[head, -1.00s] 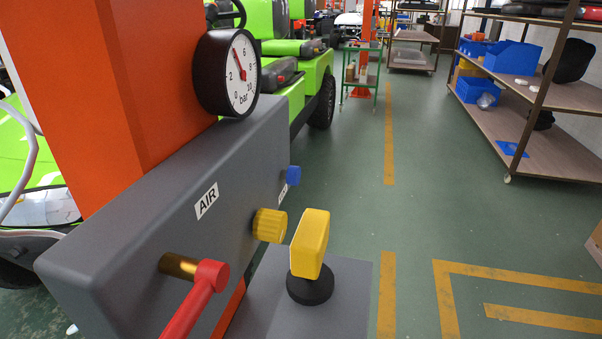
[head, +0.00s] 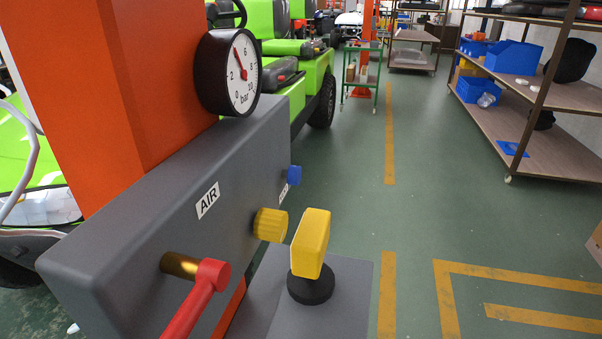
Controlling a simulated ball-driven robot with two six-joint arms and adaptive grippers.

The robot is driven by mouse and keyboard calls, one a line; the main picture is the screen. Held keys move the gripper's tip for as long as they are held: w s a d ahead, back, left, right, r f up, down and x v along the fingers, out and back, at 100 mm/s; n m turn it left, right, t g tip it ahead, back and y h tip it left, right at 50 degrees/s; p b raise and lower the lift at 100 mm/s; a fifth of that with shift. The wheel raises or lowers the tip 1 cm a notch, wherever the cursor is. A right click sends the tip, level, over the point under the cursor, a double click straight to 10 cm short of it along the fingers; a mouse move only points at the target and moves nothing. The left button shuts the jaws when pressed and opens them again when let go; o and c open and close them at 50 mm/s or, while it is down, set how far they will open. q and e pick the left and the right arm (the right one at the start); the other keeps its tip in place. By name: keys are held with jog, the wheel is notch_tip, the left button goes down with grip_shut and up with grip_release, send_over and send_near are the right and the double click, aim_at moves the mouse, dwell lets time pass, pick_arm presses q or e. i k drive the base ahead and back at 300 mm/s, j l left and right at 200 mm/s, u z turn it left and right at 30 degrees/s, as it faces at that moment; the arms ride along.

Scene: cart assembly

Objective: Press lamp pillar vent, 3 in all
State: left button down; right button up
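A grey air box (head: 150,215) marked AIR is fixed to an orange pillar (head: 95,90). A small blue button (head: 294,175) sticks out near its far end, with a white label (head: 283,191) beside it too small to read. A yellow ribbed knob (head: 270,225) is nearer, and a red lever (head: 196,300) on a brass stem (head: 180,265) is nearest. A round black-rimmed gauge (head: 243,75) in bar stands on top, its red needle pointing up and left, at about 4. I cannot tell for certain which control is the vent. Neither gripper is in view.
A yellow block-shaped handle (head: 312,243) on a black round base (head: 310,287) stands on a grey surface (head: 345,310) right of the box. Green carts (head: 310,75) are behind. Shelving (head: 540,95) stands at right. The green floor between is clear.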

aim_at(293, 174)
jog(key=l+u, duration=0.15)
jog(key=u, duration=0.2)
jog(key=l+u, duration=0.2)
jog(key=u, duration=0.2)
jog(key=l+u, duration=0.1)
jog(key=l, duration=0.35)
jog(key=k+l+u, duration=0.15)
jog(key=l, duration=0.25)
jog(key=k+l+u, duration=0.1)
jog(key=l, duration=0.3)
jog(key=k+l+u, duration=0.15)
jog(key=l, duration=0.25)
jog(key=k+l+u, duration=0.1)
jog(key=l, duration=0.3)
jog(key=k+l, duration=0.1)
jog(key=l, duration=0.45)
jog(key=k, duration=0.05)
